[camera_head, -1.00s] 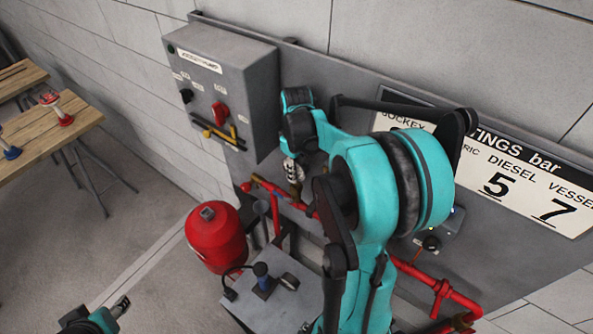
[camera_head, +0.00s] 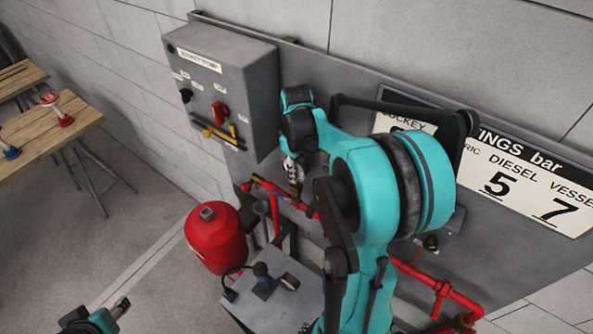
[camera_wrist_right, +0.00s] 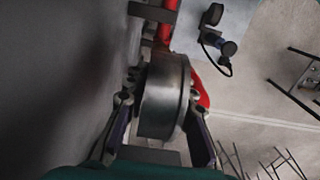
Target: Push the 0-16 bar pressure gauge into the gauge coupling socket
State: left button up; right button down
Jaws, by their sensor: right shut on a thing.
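My right gripper (camera_head: 292,170) reaches down beside the wall panel, over the red pipework. In the right wrist view its fingers (camera_wrist_right: 160,105) are shut on the sides of the pressure gauge, a dark grey metal drum (camera_wrist_right: 162,95). The gauge's dial and scale do not show. In the head view the gauge cannot be made out clearly at the gripper. A small brass-coloured fitting (camera_head: 297,188) shows just under the right gripper; I cannot tell whether it is the socket or whether the gauge touches it. My left gripper (camera_head: 120,307) is low at the left, apart from the pipework.
A grey control box (camera_head: 220,90) with red and yellow handles juts from the panel. A red tank (camera_head: 215,240) and a grey stand top (camera_head: 275,300) with blue and black parts lie below. Red pipes (camera_head: 420,275) run right. Wooden tables (camera_head: 85,118) stand far left.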

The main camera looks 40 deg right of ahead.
jog(key=shift+f+b, duration=0.75)
jog(key=shift+f, duration=0.1)
jog(key=c, duration=1.2)
grip_release()
jog(key=shift+r, duration=0.1)
notch_tip(320, 180, up, 12)
jog(key=shift+f, duration=0.1)
jog(key=shift+a, duration=0.1)
